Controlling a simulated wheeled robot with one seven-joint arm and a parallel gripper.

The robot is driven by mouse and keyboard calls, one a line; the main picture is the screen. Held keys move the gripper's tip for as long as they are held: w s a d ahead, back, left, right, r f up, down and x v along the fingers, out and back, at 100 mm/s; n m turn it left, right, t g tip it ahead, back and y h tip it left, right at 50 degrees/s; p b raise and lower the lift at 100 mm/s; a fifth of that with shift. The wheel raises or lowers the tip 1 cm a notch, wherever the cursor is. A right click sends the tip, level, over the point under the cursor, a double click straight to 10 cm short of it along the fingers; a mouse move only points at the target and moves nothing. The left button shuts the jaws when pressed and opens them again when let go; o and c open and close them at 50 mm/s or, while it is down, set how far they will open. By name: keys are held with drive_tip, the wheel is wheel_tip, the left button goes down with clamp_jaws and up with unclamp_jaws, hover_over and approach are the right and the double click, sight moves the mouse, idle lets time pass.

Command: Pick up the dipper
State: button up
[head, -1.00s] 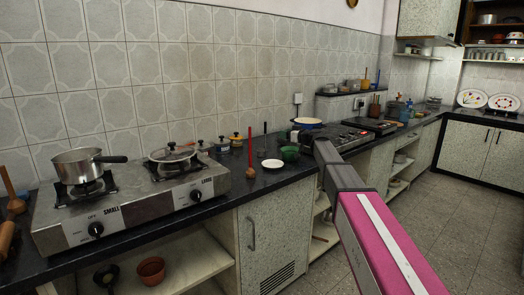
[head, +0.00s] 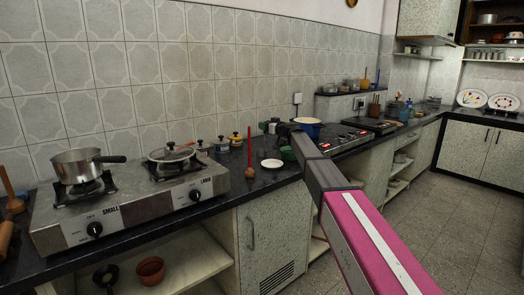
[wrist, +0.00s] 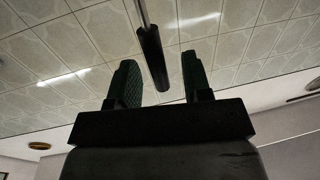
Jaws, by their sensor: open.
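The dipper (wrist: 152,58) shows in the wrist view as a thin metal rod with a black handle. The handle's end lies between the two green-padded fingers of my gripper (wrist: 160,78), with a gap visible on each side. My gripper is open and not closed on anything. In the head view my gripper (head: 274,126) is over the back of the counter, beyond the small white plate. The dipper cannot be made out clearly there, and its bowl is not visible in either view.
A two-burner stove (head: 130,205) holds a saucepan (head: 80,165) and a lidded pan (head: 171,153). A red upright stick (head: 249,152), a white plate (head: 271,164), a green bowl (head: 289,154) and a blue pot (head: 308,127) are near my gripper. The tiled wall is close behind.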

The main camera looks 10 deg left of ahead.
drive_tip(key=x, duration=0.2)
drive_tip(key=shift+w+a, duration=0.15)
drive_tip(key=shift+a, duration=0.1)
clamp_jaws()
